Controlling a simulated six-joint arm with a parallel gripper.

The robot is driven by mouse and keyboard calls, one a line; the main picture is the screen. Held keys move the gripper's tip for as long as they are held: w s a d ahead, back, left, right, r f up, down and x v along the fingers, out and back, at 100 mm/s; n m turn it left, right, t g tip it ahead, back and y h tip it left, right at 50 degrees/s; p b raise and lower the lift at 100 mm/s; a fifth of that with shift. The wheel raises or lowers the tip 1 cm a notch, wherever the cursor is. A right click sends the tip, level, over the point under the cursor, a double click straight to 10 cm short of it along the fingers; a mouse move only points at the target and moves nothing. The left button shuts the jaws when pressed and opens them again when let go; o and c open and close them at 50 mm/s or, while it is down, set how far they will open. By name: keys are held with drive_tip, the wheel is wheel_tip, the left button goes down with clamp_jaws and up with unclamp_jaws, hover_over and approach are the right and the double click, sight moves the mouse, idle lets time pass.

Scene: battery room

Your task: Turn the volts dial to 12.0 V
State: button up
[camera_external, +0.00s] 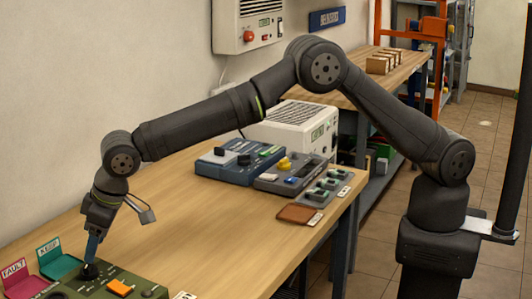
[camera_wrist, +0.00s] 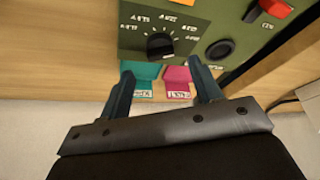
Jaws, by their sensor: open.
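The volts dial (camera_wrist: 160,45) is a round black knob on a green panel (camera_wrist: 200,42), ringed by small white markings that appear upside down in the wrist view. I cannot read its setting reliably. In the external view the dial (camera_external: 90,271) sits on the green unit (camera_external: 140,277) at the lower left. My gripper (camera_external: 92,249) points down just over the dial there. In the wrist view my gripper (camera_wrist: 160,75) is open, its two blue-grey fingers apart with nothing between them. The dial lies just beyond the fingertips; I see no contact.
A teal tray (camera_external: 58,265) and a magenta tray (camera_external: 17,279) with label cards stand beside the unit. A blue device (camera_external: 238,161) and a grey device (camera_external: 290,178) stand farther back. The middle of the wooden bench (camera_external: 205,235) is clear.

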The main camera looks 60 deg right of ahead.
sight(94, 270)
drive_tip(key=shift+x, duration=2.25)
drive_tip(key=c, duration=1)
